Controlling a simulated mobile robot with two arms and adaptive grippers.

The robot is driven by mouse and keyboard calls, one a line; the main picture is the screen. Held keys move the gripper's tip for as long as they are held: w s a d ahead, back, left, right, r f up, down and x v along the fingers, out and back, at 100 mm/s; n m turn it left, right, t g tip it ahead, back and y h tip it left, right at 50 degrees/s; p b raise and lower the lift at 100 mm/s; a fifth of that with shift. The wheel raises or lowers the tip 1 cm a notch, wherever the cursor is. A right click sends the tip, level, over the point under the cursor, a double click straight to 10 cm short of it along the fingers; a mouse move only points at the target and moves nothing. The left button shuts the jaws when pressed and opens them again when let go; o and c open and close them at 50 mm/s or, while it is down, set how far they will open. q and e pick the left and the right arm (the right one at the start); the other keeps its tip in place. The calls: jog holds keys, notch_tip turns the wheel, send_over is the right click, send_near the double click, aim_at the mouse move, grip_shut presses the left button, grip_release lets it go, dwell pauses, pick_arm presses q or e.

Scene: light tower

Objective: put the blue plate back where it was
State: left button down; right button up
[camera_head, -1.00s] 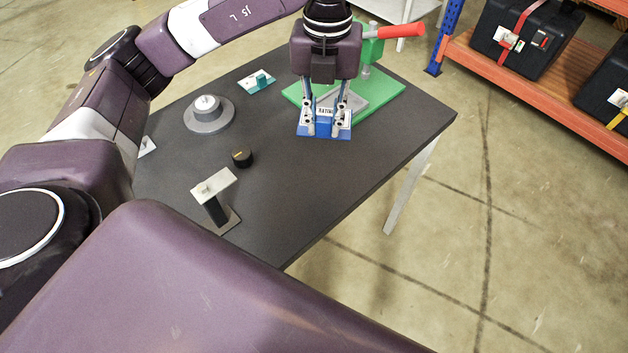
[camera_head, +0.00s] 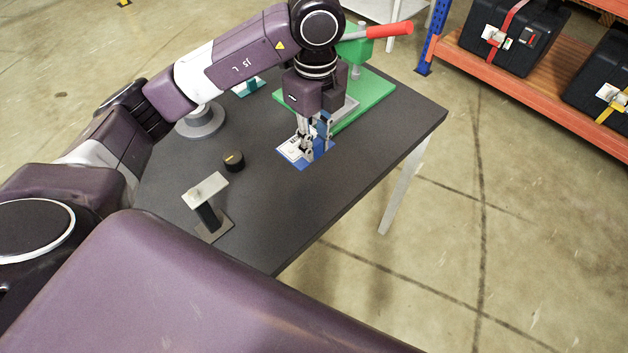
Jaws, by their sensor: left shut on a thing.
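The blue plate (camera_head: 302,164) shows in the head view near the right middle of the dark table, at the near side of the green base. It has a pale, printed area on top. My left gripper (camera_head: 316,147) is above it with its fingers pointing down, shut on the plate. The fingers hide part of the plate. I cannot tell whether the plate touches the table or hangs just above it. My right gripper is not in view.
The green base (camera_head: 378,97) with a red handle (camera_head: 389,30) stands behind the plate. A round grey stand (camera_head: 201,121), a black knob (camera_head: 233,161), a small stand with a pale top (camera_head: 205,189) and a teal-handled piece (camera_head: 247,88) are on the table (camera_head: 290,215). The table's near right is clear.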

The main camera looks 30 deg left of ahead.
pick_arm(q)
send_over(315, 191)
notch_tip(315, 191, down, 8)
jog(key=shift+f+p, duration=0.25)
jog(key=shift+p, duration=0.05)
jog(key=shift+f+p, duration=0.35)
jog(key=shift+f, duration=2.05)
jog(key=shift+f, duration=0.1)
jog(key=c, duration=1.7)
grip_release()
jog(key=shift+c, duration=0.2)
